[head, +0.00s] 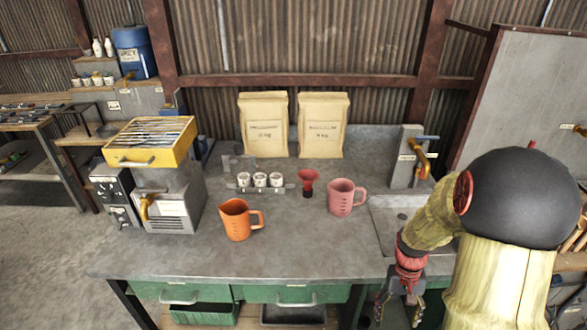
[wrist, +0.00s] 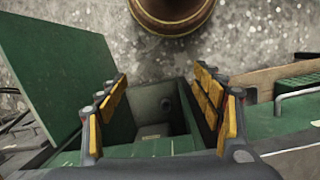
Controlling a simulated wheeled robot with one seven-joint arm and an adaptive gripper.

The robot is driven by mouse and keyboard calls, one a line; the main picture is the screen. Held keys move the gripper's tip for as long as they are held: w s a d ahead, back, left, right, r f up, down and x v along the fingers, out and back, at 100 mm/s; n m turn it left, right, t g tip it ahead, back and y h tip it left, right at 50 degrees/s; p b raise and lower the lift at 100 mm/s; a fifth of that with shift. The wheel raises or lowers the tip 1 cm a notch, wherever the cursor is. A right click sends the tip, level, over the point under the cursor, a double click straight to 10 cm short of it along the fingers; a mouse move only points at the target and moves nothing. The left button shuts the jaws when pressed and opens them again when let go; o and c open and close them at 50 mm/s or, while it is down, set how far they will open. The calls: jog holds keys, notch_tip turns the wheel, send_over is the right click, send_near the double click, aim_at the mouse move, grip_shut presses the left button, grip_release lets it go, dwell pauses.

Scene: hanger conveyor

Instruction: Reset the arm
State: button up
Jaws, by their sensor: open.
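My gripper (head: 399,312) hangs at the lower right of the head view, in front of the workbench's (head: 300,253) front edge near the sink end. Its fingers point down. In the wrist view my gripper (wrist: 163,88) shows two yellow-padded fingers spread apart with nothing between them. My arm is bent, with its elbow at the right of the head view. Below the fingers, the wrist view shows a dark green-sided recess (wrist: 160,105) and concrete floor (wrist: 90,18).
An orange mug (head: 236,221), a pink mug (head: 342,198), a red funnel (head: 308,180) and a rack of white cups (head: 261,188) stand on the bench. Two paper bags (head: 264,124) stand behind. A yellow tray (head: 150,142) is at left. The bench's front middle is clear.

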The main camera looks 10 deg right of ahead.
jog(key=s+a+r+n+t+b, duration=0.1)
jog(key=a+r+t, duration=0.3)
jog(key=a+r, duration=0.6)
jog(key=s+a+r+n+t+b, duration=0.2)
jog(key=s+a+r+n+t, duration=0.1)
jog(key=a+r, duration=0.7)
notch_tip(320, 180, up, 4)
jog(key=shift+s+r+n+t+h, duration=0.3)
jog(key=shift+s+n+t, duration=0.1)
jog(key=shift+s+t, duration=0.25)
jog(key=shift+c, duration=0.2)
